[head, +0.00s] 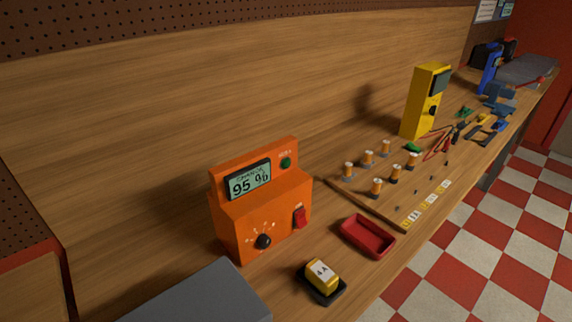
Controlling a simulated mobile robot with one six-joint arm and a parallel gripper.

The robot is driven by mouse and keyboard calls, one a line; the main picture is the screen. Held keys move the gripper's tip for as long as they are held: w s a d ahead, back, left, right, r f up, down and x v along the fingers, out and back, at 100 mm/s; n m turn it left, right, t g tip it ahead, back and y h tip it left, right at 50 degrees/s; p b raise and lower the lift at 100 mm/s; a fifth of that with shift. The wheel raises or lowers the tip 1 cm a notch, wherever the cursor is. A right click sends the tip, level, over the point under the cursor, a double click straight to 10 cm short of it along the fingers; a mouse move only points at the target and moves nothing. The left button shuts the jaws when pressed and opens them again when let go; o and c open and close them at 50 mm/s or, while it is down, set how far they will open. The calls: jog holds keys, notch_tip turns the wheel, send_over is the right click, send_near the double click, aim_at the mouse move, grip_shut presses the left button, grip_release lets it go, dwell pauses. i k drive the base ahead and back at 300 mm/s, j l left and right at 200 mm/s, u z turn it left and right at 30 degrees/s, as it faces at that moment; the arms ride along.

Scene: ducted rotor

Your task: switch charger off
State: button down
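The orange charger (229,220) stands upright on the wooden bench. Its display (249,180) reads 95 %. A green round light or button (286,162) is to the right of the display. A black dial (264,241) with white marks around it is low on the front. A red rocker switch (300,217) is at the right of the front face; which way it is set is too small to tell. My gripper is not in view.
A yellow battery block marked 4A (322,273) sits in a dark holder in front of the charger. A red tray (367,237) is to its right. A grey box (200,298) is at the bottom left. Several small spools and a yellow meter (424,100) stand farther along the bench.

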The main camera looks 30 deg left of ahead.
aim_at(299, 214)
jog(key=u, duration=1.45)
